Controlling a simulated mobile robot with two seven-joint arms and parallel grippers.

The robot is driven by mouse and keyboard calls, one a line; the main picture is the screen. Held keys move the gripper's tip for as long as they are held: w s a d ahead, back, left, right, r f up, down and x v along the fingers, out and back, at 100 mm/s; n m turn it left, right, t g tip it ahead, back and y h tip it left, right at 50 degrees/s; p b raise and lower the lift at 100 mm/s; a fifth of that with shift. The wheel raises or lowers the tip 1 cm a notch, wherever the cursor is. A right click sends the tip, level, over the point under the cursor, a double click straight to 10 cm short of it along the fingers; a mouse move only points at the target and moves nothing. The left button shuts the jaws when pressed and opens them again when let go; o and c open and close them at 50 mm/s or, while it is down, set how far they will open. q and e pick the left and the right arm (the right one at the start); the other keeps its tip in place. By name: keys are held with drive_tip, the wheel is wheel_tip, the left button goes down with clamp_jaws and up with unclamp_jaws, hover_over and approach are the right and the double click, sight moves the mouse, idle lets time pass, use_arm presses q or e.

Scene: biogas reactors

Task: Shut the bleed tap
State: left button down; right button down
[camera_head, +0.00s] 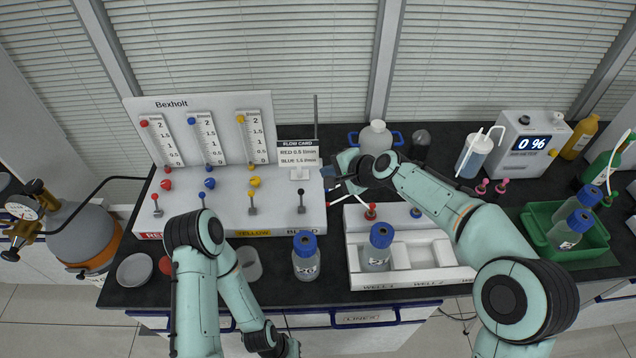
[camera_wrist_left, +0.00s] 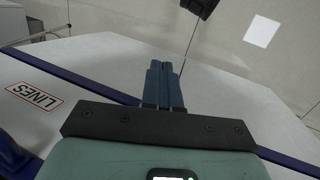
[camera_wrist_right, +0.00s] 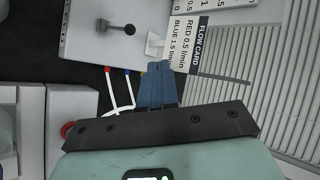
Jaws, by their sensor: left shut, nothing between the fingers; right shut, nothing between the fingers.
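The bleed tap (camera_head: 301,201) is a black-knobbed lever at the right end of the white panel's lower row, above a label partly readable as BLEED. Its knob stands up from its base, toward the back. In the right wrist view the tap (camera_wrist_right: 118,28) lies at the upper left, with its knob to the right. My right gripper (camera_head: 329,171) is shut and empty, beside the panel's right end, right of the tap and apart from it. Its fingers (camera_wrist_right: 160,80) point toward the flow card. My left gripper (camera_wrist_left: 165,85) is shut and empty, low near the cabinet fronts.
Red (camera_head: 154,198), blue (camera_head: 202,196) and yellow (camera_head: 251,196) levers stand left of the tap. The flow card (camera_head: 298,152) rises behind it. Red- and blue-tipped tubes lie close to my right fingers. A blue-capped bottle (camera_head: 305,262) stands in front; a white well tray (camera_head: 430,250) is right.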

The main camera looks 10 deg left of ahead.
drive_tip(key=r, duration=0.1)
drive_tip(key=w+d+r, duration=0.1)
drive_tip(key=r, duration=0.1)
drive_tip(key=w+d+r, duration=0.1)
drive_tip(key=shift+d+r+p, duration=0.2)
drive_tip(key=shift+r+p, duration=0.1)
drive_tip(key=shift+r, duration=0.05)
